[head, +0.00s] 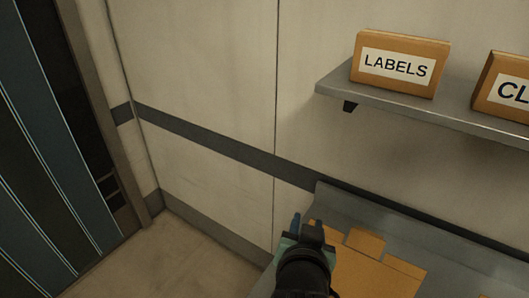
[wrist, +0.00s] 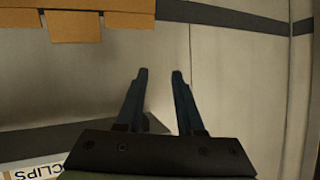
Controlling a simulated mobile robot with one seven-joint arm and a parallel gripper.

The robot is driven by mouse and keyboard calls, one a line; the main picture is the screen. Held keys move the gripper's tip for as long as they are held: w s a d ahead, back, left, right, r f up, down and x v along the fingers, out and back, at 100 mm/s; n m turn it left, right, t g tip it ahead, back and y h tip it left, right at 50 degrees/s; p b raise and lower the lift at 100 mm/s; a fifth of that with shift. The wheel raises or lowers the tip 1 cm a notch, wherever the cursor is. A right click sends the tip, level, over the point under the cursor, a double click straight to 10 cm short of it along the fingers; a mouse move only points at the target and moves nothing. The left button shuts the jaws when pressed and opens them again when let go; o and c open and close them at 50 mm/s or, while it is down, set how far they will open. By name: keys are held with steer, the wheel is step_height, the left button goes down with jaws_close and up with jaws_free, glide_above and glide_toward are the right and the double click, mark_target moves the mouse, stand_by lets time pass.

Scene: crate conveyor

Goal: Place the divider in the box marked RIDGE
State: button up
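My gripper (head: 309,230) is at the bottom middle of the head view, beside the left edge of an orange-brown cardboard item (head: 372,275). In the wrist view its two fingers (wrist: 162,72) are apart with nothing between them. The cardboard item has flap-like edges and also shows at the top left of the wrist view (wrist: 75,27), beyond the fingertips. I cannot tell whether it is a box or the divider. No RIDGE marking is readable in either view. My wrist hides part of the cardboard.
A grey shelf (head: 327,85) on the wall holds a cardboard box marked LABELS (head: 396,88) and a second box (head: 488,103) cut off at the right, its label starting CL. A grey metal surface (head: 345,205) lies below. Bare floor (head: 190,250) shows at the lower left.

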steer(key=a+r+n+t+y, duration=0.15)
steer(key=r+t, duration=0.25)
steer(key=r, duration=1)
steer(key=a+r+n+t+h, duration=0.1)
steer(key=a+r+t, duration=0.3)
steer(key=r, duration=0.9)
steer(key=s+a+r+n+t+y, duration=0.1)
steer(key=s+r+t, duration=0.2)
steer(key=s+r, duration=0.2)
steer(key=s+a+r+n+t+y, duration=0.1)
steer(key=s+r+t, duration=0.3)
steer(key=r, duration=0.7)
steer(key=shift+s+a+r, duration=0.25)
steer(key=shift+s, duration=1)
